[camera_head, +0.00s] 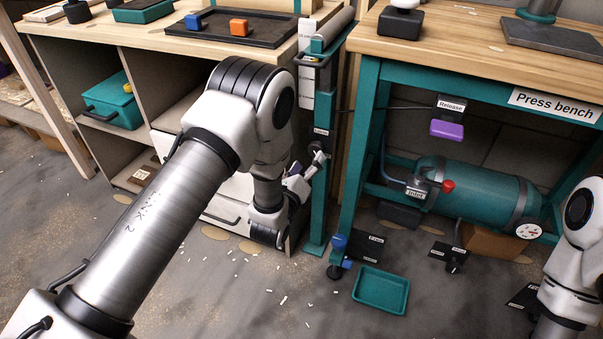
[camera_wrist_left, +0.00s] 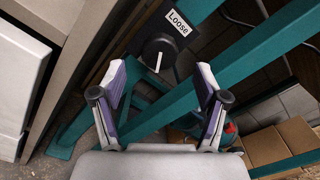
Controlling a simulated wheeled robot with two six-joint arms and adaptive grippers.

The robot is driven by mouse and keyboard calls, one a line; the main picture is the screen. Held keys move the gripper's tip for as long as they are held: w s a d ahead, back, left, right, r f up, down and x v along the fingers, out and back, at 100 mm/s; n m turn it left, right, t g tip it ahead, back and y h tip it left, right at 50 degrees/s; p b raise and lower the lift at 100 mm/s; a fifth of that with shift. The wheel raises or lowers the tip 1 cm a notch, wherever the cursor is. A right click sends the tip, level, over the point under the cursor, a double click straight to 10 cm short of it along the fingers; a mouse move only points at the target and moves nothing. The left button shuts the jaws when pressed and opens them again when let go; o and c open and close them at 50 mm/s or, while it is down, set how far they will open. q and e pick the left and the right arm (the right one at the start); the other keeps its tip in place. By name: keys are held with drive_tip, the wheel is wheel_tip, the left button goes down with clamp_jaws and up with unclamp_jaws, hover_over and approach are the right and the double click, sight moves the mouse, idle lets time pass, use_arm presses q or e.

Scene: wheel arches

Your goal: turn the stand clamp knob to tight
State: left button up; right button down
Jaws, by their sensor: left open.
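The stand clamp knob (camera_wrist_left: 160,52) is a round black knob with a white pointer line, on a dark plate with a label reading "Loose" (camera_wrist_left: 178,22). My left gripper (camera_wrist_left: 159,76) is open, its two fingers apart on either side of the view below the knob, with nothing between them. In the head view my left gripper (camera_head: 312,172) is beside the teal stand (camera_head: 319,205), just below the small label on it. The knob is small and dark there. My right arm shows at the right edge; its gripper is out of view.
A wooden cabinet (camera_head: 180,43) with shelves and drawers stands left of the stand. The press bench (camera_head: 480,58) with teal legs is at right, with a teal tank (camera_head: 480,190) beneath. A teal tray (camera_head: 381,291) lies on the floor.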

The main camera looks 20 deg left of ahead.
use_arm(q)
drive_tip(key=s, duration=0.5)
drive_tip(key=shift+s+a, duration=0.1)
drive_tip(key=shift+s, duration=0.05)
drive_tip(key=shift+f, duration=0.1)
